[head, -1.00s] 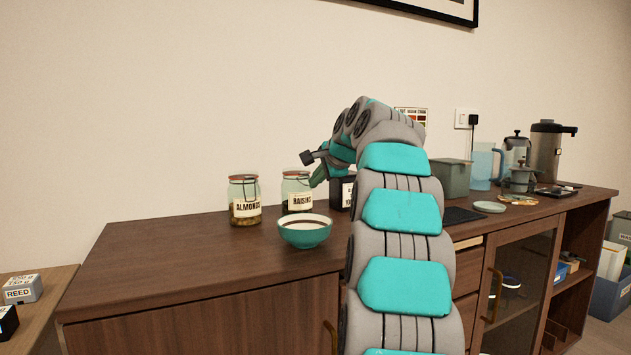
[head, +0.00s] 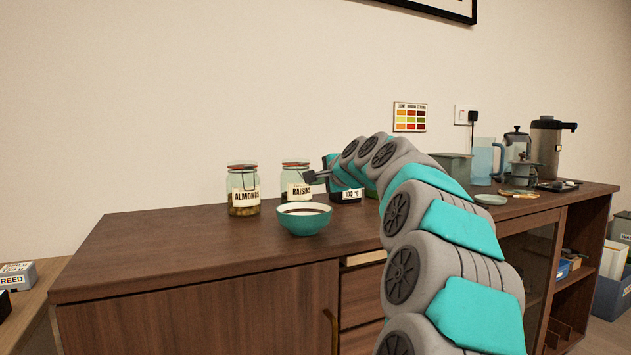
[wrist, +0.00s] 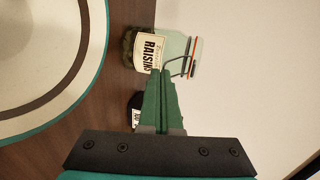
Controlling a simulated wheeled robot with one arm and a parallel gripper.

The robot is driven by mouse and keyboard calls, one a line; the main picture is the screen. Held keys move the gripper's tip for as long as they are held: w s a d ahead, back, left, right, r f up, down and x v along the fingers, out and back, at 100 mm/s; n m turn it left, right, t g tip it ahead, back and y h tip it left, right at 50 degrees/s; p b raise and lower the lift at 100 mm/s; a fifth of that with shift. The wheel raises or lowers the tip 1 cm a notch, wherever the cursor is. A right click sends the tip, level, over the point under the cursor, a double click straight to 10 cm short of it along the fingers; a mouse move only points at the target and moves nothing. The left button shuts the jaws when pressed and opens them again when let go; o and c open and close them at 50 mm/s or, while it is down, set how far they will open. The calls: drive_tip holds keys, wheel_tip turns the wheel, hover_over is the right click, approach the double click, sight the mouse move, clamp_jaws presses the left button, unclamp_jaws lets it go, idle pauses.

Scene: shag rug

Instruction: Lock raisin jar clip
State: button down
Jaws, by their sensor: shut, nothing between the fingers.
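The raisin jar (head: 296,180) stands upright on the sideboard, a clear glass jar with a RAISINS label, a reddish seal and a lid. In the wrist view the raisin jar (wrist: 146,50) appears sideways, with its wire clip (wrist: 184,62) on the side facing my gripper. My gripper (wrist: 163,75) is shut and empty, its green fingertips at or very near the wire clip. I cannot tell whether they touch it or whether the clip is fastened.
A teal bowl (head: 304,219) stands in front of the raisin jar. The almond jar (head: 243,190) is to its left, and a dark box marked 100 °C (head: 347,194) to its right. The sideboard's left part (head: 150,235) is clear.

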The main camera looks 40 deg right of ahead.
drive_tip(key=shift+w+f+p, duration=0.3)
drive_tip(key=shift+f+p, duration=0.35)
drive_tip(key=shift+f, duration=0.25)
drive_tip(key=shift+d+f, duration=0.1)
drive_tip(key=shift+f, duration=0.05)
drive_tip(key=shift+s+f, duration=0.1)
drive_tip(key=shift+s, duration=0.3)
drive_tip(key=s+a, duration=0.1)
drive_tip(key=s, duration=0.3)
drive_tip(key=s+a+f, duration=0.1)
drive_tip(key=s, duration=0.7)
drive_tip(key=shift+s+a+f+b, duration=0.3)
drive_tip(key=shift+s+a+b, duration=0.05)
drive_tip(key=shift+a, duration=0.05)
